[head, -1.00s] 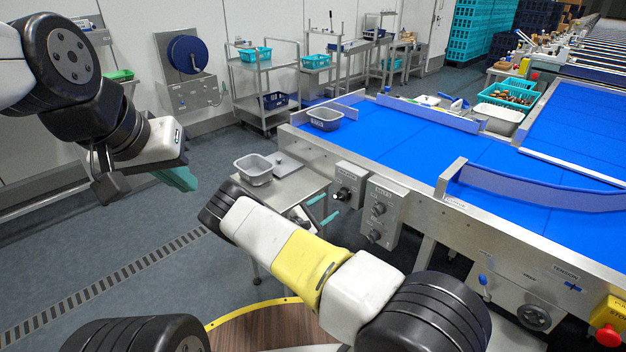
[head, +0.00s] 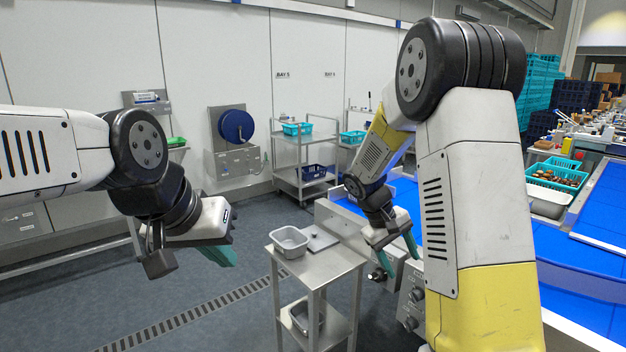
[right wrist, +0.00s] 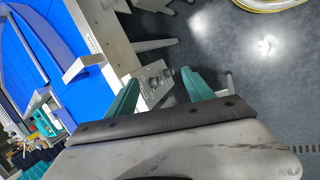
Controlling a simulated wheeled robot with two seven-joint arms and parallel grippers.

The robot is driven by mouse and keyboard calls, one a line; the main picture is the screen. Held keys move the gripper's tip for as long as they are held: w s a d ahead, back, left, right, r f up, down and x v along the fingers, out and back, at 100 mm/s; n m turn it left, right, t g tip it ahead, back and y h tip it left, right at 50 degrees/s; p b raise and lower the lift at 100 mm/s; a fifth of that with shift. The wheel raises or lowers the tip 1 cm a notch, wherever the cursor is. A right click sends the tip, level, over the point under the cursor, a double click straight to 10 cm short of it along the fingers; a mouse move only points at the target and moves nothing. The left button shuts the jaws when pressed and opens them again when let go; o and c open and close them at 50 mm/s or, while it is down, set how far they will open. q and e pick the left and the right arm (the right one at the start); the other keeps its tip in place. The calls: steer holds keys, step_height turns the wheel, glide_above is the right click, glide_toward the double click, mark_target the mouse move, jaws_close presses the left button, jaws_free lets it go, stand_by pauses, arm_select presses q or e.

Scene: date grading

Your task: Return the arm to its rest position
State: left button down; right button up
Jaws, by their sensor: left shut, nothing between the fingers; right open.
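My right gripper (head: 396,249) hangs in the head view in front of the blue conveyor's near side, to the right of a small steel stand. Its teal fingers are apart and empty. In the right wrist view the two teal fingers of the right gripper (right wrist: 158,88) are spread, with a control box and floor beyond them. My left gripper (head: 222,258) is at the left of the head view, over open floor, its teal fingers pointing down to the right. It is shut with nothing in it. My right arm's large upper links cover much of the conveyor.
A steel stand (head: 316,268) holds a grey tub (head: 290,241) and a flat grey lid (head: 320,238). Conveyor control boxes (head: 411,300) are close to the right gripper. A wheeled cart (head: 303,160) stands behind. The floor at left is clear.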

steer(key=s+a+r+m+t+y, duration=0.1)
steer(key=s+a+r+t+y, duration=0.2)
steer(key=s+r, duration=0.5)
steer(key=s+a+r+m+t+y, duration=0.2)
steer(key=s+r, duration=0.6)
steer(key=s, duration=0.5)
steer(key=a+t+y, duration=0.1)
steer(key=a+y, duration=0.1)
steer(key=shift+a+r+m, duration=0.2)
steer(key=shift+a+m, duration=0.1)
steer(key=shift+s, duration=0.1)
